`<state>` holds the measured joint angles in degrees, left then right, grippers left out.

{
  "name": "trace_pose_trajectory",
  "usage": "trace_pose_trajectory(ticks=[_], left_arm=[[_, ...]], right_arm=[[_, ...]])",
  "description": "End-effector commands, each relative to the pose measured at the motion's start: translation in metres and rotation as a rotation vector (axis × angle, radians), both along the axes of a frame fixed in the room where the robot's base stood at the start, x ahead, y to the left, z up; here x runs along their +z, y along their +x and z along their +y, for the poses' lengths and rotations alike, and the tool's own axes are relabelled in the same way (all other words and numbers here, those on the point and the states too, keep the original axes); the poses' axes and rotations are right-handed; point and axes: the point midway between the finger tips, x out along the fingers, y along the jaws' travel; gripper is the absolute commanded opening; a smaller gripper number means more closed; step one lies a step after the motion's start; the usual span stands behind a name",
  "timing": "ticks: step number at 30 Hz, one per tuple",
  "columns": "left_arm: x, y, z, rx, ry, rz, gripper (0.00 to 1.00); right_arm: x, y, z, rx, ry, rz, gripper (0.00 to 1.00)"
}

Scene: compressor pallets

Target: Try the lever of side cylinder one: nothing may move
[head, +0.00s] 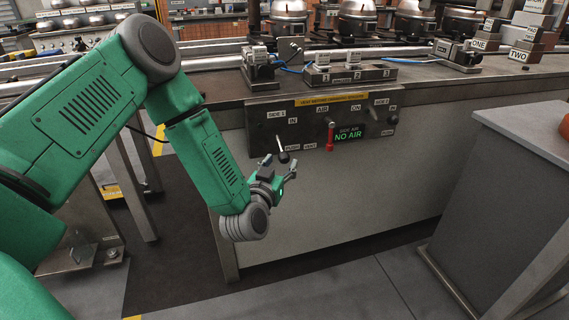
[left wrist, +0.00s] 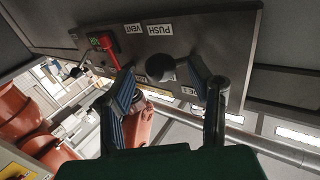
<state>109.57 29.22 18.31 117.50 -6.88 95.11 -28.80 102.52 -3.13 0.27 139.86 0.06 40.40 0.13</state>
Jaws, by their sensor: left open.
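The dark control panel (head: 313,112) on the bench front has a SIDE 1 lever (head: 280,146) with a black knob, hanging down beside the PUSH label. My left gripper (head: 279,162) is open at that knob. In the left wrist view, the black knob (left wrist: 160,68) lies between the two spread fingers, with no clear contact on either. The red AIR lever (head: 330,136) hangs down near the VENT label. A green display (head: 349,134) reads NO AIR. A SIDE 2 lever (head: 373,114) is at the panel's right. My right gripper is not in view.
On the bench above stand a cylinder-like unit (head: 261,65) and a numbered block (head: 349,73), with a blue hose between. Several compressors line the back. A grey cabinet (head: 505,185) stands at the right. The floor before the panel is clear.

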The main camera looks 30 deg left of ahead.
Motion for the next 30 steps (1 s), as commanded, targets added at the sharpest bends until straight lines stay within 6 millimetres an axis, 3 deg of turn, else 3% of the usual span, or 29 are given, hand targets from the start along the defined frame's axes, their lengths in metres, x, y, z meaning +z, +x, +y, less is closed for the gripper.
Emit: trace_pose_trajectory(ticks=[6, 17, 21, 30], left_arm=[[0.000, 0.024, 0.006, 0.001, 0.000, -0.002, 0.47], [0.000, 0.028, 0.007, 0.000, 0.000, 0.000, 0.47], [0.000, 0.028, 0.007, -0.001, 0.000, 0.001, 0.00], [0.003, 0.028, 0.004, -0.005, -0.011, 0.013, 0.00]], right_arm=[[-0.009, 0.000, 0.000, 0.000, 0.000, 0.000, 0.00], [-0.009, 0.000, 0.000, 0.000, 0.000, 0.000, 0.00], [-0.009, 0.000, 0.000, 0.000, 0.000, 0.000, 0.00], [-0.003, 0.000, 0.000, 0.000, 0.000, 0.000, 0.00]])
